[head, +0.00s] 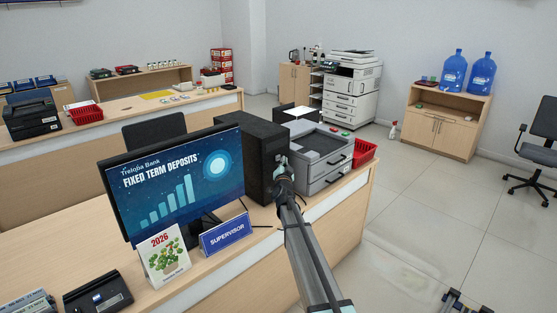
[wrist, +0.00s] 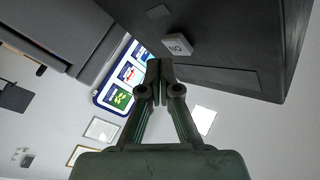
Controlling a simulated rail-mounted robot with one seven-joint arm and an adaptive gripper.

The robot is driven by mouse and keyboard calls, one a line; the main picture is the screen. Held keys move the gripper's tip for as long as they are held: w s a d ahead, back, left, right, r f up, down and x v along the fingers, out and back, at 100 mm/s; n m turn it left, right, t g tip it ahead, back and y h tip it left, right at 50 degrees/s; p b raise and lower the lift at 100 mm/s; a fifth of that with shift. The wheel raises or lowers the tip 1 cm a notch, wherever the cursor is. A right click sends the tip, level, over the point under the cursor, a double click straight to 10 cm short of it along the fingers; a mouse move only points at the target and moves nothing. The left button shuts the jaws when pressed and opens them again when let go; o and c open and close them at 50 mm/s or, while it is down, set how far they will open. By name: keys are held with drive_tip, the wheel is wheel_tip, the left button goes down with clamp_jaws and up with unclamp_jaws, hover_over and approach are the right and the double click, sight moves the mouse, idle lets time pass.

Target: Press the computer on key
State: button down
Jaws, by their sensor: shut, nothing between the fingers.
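The black computer tower (head: 250,146) stands on the counter behind the monitor. Its dark front fills the top of the wrist view (wrist: 225,75). The small light-grey key (wrist: 177,44) on that front bears letters that look like an upside-down "ON". My gripper (wrist: 159,68) is shut and empty, with its fingertips just below and left of the key in the wrist view. In the head view my gripper (head: 283,168) is at the tower's right face and hides the key. I cannot tell whether the fingertips touch the tower.
A lit monitor (head: 178,185) stands left of the tower, with a calendar (head: 163,257) and a supervisor sign (head: 226,233) in front. The floor (head: 405,215) right of the counter is mostly clear.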

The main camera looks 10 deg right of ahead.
drive_tip(key=shift+w+a, duration=0.1)
drive_tip(key=shift+w+a, duration=0.2)
drive_tip(key=shift+w, duration=0.05)
drive_tip(key=shift+w+a+p, duration=0.25)
drive_tip(key=shift+w+p, duration=0.1)
drive_tip(key=shift+p, duration=0.1)
idle(0.9)
drive_tip(key=shift+s+d, duration=0.1)
drive_tip(key=shift+s, duration=0.05)
drive_tip(key=shift+s+d+b, duration=0.45)
drive_tip(key=shift+s, duration=0.1)
drive_tip(key=shift+s, duration=0.1)
idle(0.3)
drive_tip(key=s+d+b, duration=0.1)
drive_tip(key=s, duration=0.1)
drive_tip(key=s+d+b, duration=0.1)
drive_tip(key=d, duration=0.1)
drive_tip(key=shift+s, duration=0.4)
